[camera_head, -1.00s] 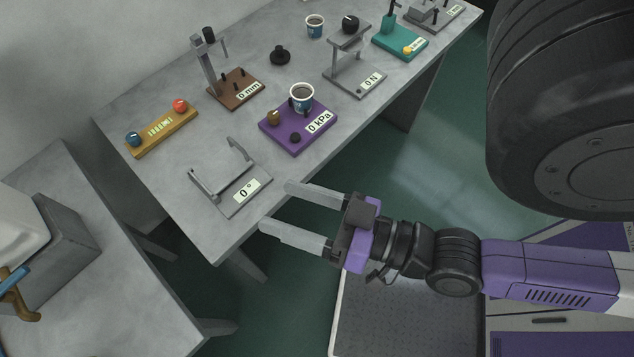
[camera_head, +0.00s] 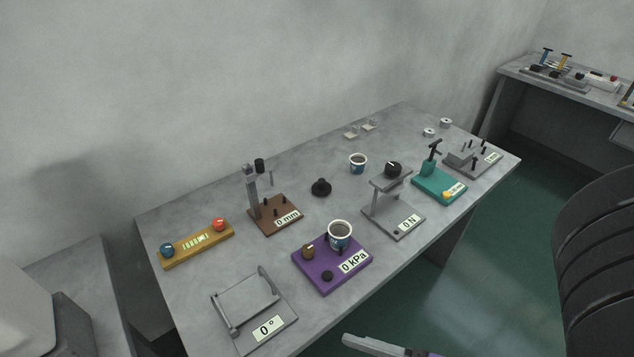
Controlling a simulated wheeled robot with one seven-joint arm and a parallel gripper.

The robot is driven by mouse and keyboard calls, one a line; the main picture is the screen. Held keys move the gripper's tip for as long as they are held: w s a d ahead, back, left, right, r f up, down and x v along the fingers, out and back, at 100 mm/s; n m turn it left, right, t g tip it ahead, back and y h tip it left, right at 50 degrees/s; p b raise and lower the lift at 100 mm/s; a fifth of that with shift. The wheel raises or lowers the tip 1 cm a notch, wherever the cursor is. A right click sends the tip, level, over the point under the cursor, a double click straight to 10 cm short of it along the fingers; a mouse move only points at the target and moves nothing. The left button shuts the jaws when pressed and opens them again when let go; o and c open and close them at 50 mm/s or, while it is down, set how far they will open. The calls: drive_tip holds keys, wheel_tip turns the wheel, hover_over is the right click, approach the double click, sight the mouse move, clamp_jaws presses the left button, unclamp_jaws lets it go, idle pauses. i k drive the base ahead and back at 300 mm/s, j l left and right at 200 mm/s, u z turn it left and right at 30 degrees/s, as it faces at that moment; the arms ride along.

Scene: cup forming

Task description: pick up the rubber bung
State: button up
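A small black piece with a wide base and a narrower top, which looks like the rubber bung (camera_head: 321,188), stands on the grey table (camera_head: 215,190). It is between the brown 0 mm stand and the white-and-blue cup at the back. Only one grey finger of my gripper (camera_head: 372,345) shows, at the bottom edge of the view. It is in front of the table and well apart from the bung. The other finger is out of frame, so the opening cannot be seen now.
The brown stand (camera_head: 279,216) with its upright post is left of the bung. A purple 0 kPa plate (camera_head: 322,283) holding a cup (camera_head: 340,234) lies in front. The grey 0 N stand (camera_head: 407,222) is to the right. A back cup (camera_head: 358,162) stands nearby.

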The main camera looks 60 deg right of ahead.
sight(320, 188)
drive_tip(key=z, duration=1.1)
drive_tip(key=j+z, duration=0.15)
drive_tip(key=j, duration=0.15)
drive_tip(key=k+j+z, duration=0.1)
drive_tip(key=j, duration=0.2)
drive_tip(key=k+j+z, duration=0.15)
drive_tip(key=j, duration=0.15)
